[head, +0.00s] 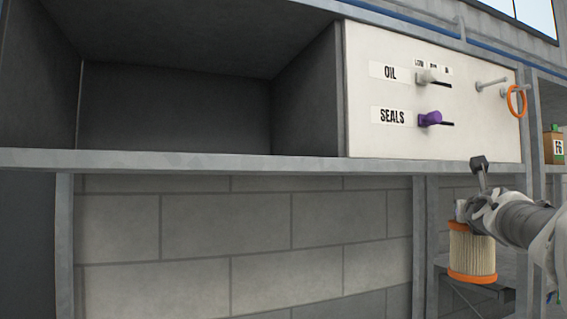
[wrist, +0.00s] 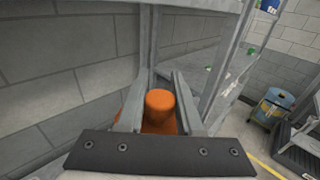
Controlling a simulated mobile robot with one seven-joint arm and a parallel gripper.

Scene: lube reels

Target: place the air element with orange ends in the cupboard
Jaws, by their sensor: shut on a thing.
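The air element (head: 472,252) is a pleated cream cylinder with orange ends, hanging upright under my gripper (head: 462,212) at the right of the head view. In the wrist view, the two fingers of my gripper (wrist: 159,100) are closed on an orange knob on top of the air element (wrist: 160,101). The rest of the element is mostly hidden below in that view. The cupboard (head: 175,105) is an open, empty dark grey bay at the upper left of the head view. My gripper is right of it and below its shelf edge.
A white panel (head: 400,60) labelled OIL and SEALS, with a purple knob (head: 430,119) and an orange ring (head: 516,101), adjoins the bay. A grey shelf edge (head: 230,161) runs below both. A grey post (head: 426,240) stands left of the element. A blue bin (wrist: 272,107) stands right.

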